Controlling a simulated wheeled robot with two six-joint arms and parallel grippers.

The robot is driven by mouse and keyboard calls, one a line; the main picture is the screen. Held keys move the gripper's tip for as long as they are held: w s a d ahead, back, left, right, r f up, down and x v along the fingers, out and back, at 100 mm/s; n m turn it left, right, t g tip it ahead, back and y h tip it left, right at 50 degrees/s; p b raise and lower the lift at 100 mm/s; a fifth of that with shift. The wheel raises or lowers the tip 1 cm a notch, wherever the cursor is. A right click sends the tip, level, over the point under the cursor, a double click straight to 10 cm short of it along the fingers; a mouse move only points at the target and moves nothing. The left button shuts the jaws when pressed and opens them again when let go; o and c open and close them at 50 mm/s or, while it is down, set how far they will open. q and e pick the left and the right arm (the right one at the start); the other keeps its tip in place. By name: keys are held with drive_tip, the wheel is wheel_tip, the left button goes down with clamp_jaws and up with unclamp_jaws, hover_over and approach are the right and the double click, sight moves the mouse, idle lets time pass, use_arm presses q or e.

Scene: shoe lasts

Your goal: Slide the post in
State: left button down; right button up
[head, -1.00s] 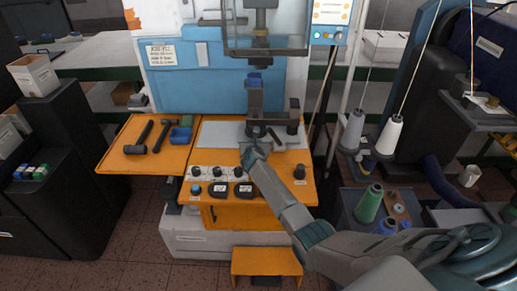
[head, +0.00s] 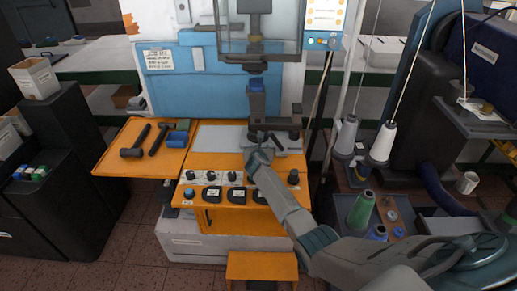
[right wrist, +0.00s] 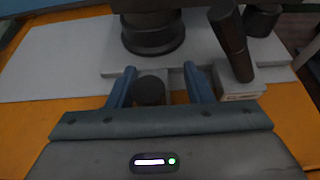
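The dark grey post (head: 257,105) with a blue top stands upright on a plate on the orange machine table, below the machine's head. Its round black foot (right wrist: 152,38) shows in the right wrist view. My right gripper (head: 258,151) is at the front of the post's base. In the right wrist view its blue fingers (right wrist: 160,80) are open on either side of a short dark round knob (right wrist: 150,90), with a clear gap at the right finger. A dark lever (right wrist: 231,42) leans just beyond the right finger. My left gripper is not in view.
Knobs and dials (head: 212,177) line the front of the orange table. Two hammers (head: 146,140) and a blue block (head: 177,139) lie on the left shelf. Thread cones (head: 384,143) stand to the right. The pale plate (head: 212,140) left of the post is bare.

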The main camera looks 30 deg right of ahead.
drive_tip(key=shift+a, duration=0.1)
drive_tip(key=shift+s+a+r, duration=0.2)
drive_tip(key=shift+s+a, duration=0.05)
drive_tip(key=shift+a, duration=0.1)
drive_tip(key=v, duration=0.8)
drive_tip(key=shift+s, duration=0.35)
drive_tip(key=shift+s+a+r+b, duration=0.25)
drive_tip(key=shift+s+r+b, duration=0.05)
drive_tip(key=shift+s, duration=0.25)
